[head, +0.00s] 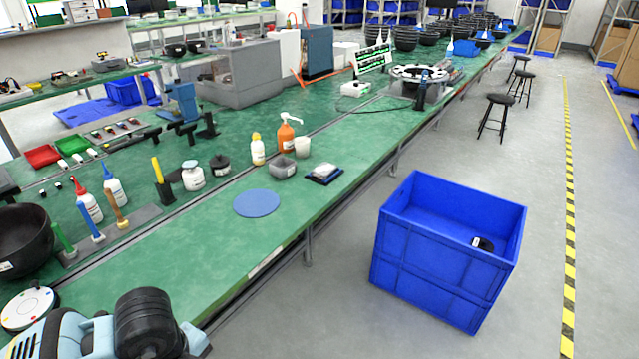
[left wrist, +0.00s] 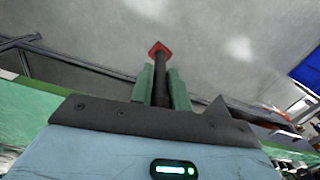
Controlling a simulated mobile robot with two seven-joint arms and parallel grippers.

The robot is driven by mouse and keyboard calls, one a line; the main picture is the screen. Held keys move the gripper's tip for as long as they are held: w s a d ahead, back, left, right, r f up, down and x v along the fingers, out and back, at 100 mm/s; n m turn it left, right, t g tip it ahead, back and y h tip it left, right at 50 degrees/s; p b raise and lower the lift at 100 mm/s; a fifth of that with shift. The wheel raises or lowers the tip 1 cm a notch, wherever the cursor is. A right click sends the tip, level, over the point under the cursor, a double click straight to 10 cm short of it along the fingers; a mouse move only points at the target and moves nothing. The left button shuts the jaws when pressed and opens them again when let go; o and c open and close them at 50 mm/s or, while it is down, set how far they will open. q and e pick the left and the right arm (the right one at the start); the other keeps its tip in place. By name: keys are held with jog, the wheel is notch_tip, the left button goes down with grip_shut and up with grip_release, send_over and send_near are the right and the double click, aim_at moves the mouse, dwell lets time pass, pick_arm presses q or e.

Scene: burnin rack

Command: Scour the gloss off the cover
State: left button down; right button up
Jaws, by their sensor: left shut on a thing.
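My left gripper (left wrist: 160,88) shows in the left wrist view, with its two green fingers closed around a slim black tool (left wrist: 160,80) that has a red diamond-shaped end. The floor lies behind the tool, and I cannot tell what exactly it is. In the head view the fingers and tool are out of sight. I cannot tell which thing is the cover; a large dark bowl-shaped part (head: 20,238) sits at the left edge and a flat blue disc (head: 257,203) lies on the green bench (head: 215,245). My right gripper is in neither view.
Glue bottles and upright tools crowd the left. A blue crate (head: 430,280) stands on the floor at right. The bench's near strip is clear.

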pick_arm(q)
jog(key=m, duration=0.2)
jog(key=f+m, duration=0.1)
jog(key=shift+s+a+p, duration=0.3)
jog(key=shift+s, duration=0.1)
jog(key=f+m, duration=0.1)
jog(key=m, duration=0.1)
jog(key=s+a+f+m, duration=0.1)
jog(key=m, duration=0.2)
jog(key=f+m+p, duration=0.1)
jog(key=m, duration=0.2)
jog(key=shift+s+a, duration=0.3)
jog(key=shift+s, duration=0.1)
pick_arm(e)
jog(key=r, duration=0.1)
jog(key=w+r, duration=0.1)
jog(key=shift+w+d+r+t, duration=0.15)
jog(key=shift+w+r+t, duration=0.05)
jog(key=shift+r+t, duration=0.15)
pick_arm(q)
jog(key=shift+d, duration=0.1)
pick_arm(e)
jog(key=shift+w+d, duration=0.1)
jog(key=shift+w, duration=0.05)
